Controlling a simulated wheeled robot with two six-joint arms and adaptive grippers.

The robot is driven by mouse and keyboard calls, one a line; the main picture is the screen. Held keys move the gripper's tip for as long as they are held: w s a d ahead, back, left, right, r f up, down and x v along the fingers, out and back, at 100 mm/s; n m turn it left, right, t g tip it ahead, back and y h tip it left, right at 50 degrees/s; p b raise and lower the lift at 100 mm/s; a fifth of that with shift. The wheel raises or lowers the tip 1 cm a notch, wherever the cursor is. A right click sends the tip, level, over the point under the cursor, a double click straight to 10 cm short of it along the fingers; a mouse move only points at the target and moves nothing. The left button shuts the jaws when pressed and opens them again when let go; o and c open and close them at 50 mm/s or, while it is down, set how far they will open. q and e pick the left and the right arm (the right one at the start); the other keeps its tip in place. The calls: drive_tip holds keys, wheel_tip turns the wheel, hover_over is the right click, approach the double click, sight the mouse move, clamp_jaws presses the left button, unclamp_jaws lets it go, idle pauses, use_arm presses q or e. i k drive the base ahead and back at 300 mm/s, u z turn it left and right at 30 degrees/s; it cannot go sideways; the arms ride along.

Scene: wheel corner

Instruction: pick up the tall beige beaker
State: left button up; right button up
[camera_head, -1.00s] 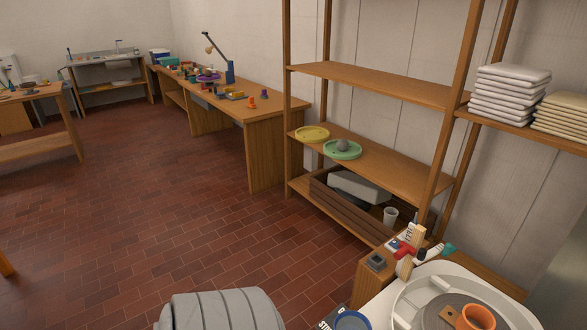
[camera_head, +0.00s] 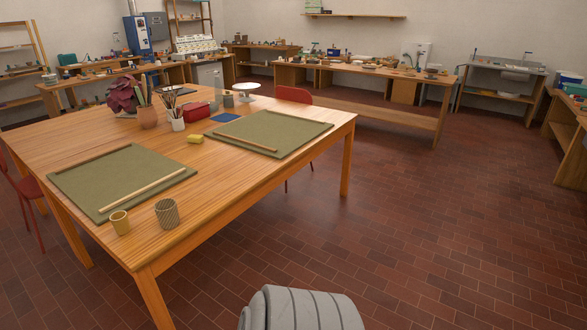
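I cannot tell for certain which vessel is the tall beige beaker. A grey-beige cup with a patterned side (camera_head: 167,215) stands upright near the front edge of the large wooden table (camera_head: 200,180). A shorter yellow-tan cup (camera_head: 121,224) stands just left of it, apart from it. Farther back on the table stand a tan pot with tools in it (camera_head: 148,118) and a white cup with brushes (camera_head: 178,125). A small grey cup (camera_head: 228,101) stands behind them. Neither of my grippers is in view.
Two green mats with wooden sticks lie on the table, the left one (camera_head: 85,188) behind the cups. A yellow sponge (camera_head: 195,139) lies between the mats. Red chairs (camera_head: 294,95) stand at the table. The tiled floor (camera_head: 430,230) right of the table is clear.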

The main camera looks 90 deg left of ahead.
sight(168, 214)
drive_tip(key=u, duration=2.05)
drive_tip(key=i, duration=3)
drive_tip(key=u, duration=1.5)
